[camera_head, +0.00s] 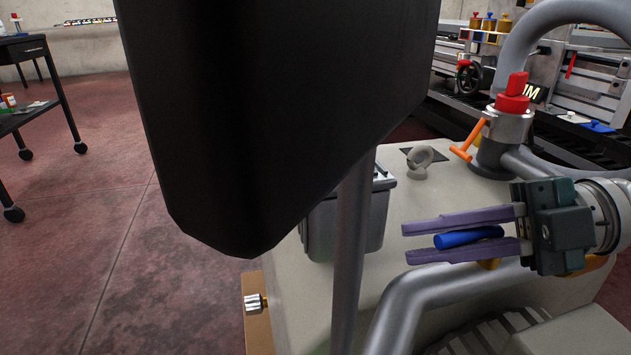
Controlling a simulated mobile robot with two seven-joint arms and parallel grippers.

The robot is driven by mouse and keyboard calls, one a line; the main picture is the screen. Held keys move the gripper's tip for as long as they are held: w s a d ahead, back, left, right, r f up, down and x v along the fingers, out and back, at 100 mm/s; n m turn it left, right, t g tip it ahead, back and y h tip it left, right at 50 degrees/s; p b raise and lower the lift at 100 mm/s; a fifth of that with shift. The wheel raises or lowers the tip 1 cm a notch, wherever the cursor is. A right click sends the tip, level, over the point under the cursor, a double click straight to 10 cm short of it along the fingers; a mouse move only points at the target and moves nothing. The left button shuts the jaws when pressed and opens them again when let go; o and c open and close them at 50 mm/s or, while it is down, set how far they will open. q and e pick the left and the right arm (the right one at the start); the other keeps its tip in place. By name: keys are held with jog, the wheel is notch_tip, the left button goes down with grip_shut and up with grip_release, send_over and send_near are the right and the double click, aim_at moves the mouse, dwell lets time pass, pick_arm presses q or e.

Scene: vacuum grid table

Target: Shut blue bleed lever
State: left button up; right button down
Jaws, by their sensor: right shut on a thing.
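The blue bleed lever (468,238) shows at the right, above the pale machine top. It lies nearly level, its right end slightly higher. My right gripper (406,243) comes in from the right, its two purple fingers above and below the lever in the picture. It is shut on the lever, though narrow gaps seem to show from this angle. A brass-coloured part (488,264) shows just under the lever, partly hidden by the lower finger. The lever's pivot is hidden. My left gripper is not in view.
A large black shape (270,110) blocks the upper middle. A grey pipe (420,297) curves below my right gripper. A red knob (513,95) and an orange lever (467,141) stand behind it. A lifting eye (420,158) sits on the machine top.

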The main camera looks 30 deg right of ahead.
jog(key=c, duration=0.8)
grip_release()
jog(key=shift+c, duration=0.2)
jog(key=shift+r, duration=0.1)
notch_tip(320, 180, up, 20)
jog(key=p, duration=1.3)
